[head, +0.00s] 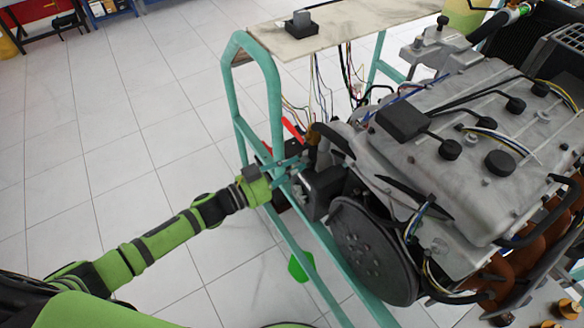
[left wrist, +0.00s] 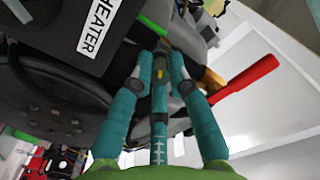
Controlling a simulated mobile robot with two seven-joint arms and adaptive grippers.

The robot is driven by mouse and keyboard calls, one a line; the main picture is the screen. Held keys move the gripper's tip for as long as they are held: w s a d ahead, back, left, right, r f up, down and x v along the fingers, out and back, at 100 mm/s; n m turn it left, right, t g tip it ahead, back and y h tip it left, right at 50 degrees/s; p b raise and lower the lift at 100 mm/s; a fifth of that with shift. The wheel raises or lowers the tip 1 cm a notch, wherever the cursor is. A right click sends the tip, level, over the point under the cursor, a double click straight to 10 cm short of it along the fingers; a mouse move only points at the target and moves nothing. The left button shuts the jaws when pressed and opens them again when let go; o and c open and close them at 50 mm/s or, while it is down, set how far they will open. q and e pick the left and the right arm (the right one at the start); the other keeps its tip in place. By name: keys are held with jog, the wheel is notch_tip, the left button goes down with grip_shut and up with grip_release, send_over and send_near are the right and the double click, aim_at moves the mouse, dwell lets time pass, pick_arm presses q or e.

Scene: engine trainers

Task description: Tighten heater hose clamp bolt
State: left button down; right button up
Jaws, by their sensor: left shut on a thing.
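A black box labelled "HEATER" (left wrist: 92,28) fills the upper left of the left wrist view. In the head view a dark box (head: 324,190) sits at the engine's front-left corner. My left gripper (head: 290,168) reaches in from the left, beside this box and close to the teal frame. In the left wrist view its teal fingers (left wrist: 166,58) converge and are shut on a small part by the heater box, apparently the clamp bolt. The fingertips largely hide the bolt and clamp. My right gripper is not in view.
A red handle (left wrist: 248,78) lies close to the right finger. The engine (head: 470,140) stands in a teal frame (head: 275,110), with a dark pulley (head: 370,255) below the box. Loose wires hang behind. The tiled floor (head: 110,120) at left is clear.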

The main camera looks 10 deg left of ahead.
pick_arm(q)
jog(key=m+b, duration=0.4)
jog(key=m, duration=0.8)
jog(key=m+b, duration=0.5)
jog(key=m, duration=0.7)
jog(key=shift+s+d+f+m, duration=0.1)
jog(key=shift+f+m, duration=0.1)
jog(key=shift+m, duration=0.2)
jog(key=c, duration=1.2)
grip_release()
